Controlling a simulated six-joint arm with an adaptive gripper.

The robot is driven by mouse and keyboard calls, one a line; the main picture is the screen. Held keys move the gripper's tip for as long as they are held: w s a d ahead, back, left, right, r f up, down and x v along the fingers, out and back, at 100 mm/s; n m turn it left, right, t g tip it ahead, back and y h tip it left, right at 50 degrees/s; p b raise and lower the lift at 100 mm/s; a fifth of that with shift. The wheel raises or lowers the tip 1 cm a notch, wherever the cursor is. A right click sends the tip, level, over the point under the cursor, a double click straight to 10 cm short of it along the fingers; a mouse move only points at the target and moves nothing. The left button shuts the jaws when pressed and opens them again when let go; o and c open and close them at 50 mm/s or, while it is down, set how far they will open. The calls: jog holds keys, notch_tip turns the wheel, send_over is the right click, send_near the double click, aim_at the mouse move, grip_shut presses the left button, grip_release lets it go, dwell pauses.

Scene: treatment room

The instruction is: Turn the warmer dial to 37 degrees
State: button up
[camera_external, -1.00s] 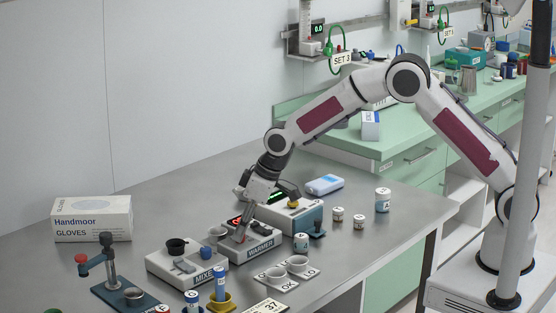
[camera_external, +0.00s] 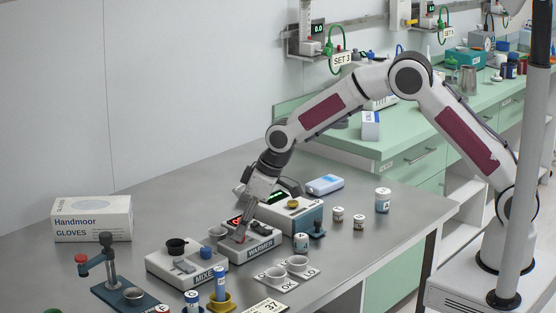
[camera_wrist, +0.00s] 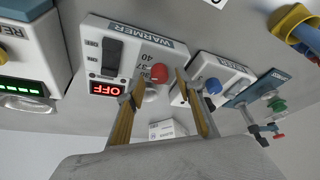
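The warmer (camera_external: 262,247) is a white box on the metal bench, between the mixer and another white device. In the wrist view the warmer (camera_wrist: 150,45) appears upside down, with a dark rocker switch (camera_wrist: 112,52), a lit red display (camera_wrist: 106,89) reading OFF, and printed marks including 37 and 40. The red-topped dial (camera_wrist: 159,73) is beside these marks. My gripper (camera_wrist: 160,77) is open, its two fingertips on either side of the dial with visible gaps. In the external view my gripper (camera_external: 241,234) is low over the warmer and hides part of its top.
The mixer (camera_external: 180,266) stands left of the warmer. A device with a green display (camera_wrist: 20,87) is on its other side. Small cups (camera_external: 297,264) and a card marked 37 (camera_external: 270,306) are in front. A glove box (camera_external: 92,220) stands farther left.

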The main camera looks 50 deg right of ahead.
jog(key=v, duration=1.1)
dwell(0.4)
jog(key=shift+s+d, duration=0.1)
jog(key=shift+s, duration=0.05)
jog(key=s+d+r+m+t+h, duration=0.1)
jog(key=s+d+r+m, duration=0.2)
jog(key=s+d, duration=1.1)
jog(key=s+d+r+m+t+h, duration=0.1)
jog(key=s+d+r+m, duration=0.2)
jog(key=s+d+r, duration=0.4)
jog(key=shift+s+d+m, duration=0.3)
jog(key=shift+s+d, duration=4)
jog(key=shift+s, duration=2.3)
jog(key=shift+r, duration=0.1)
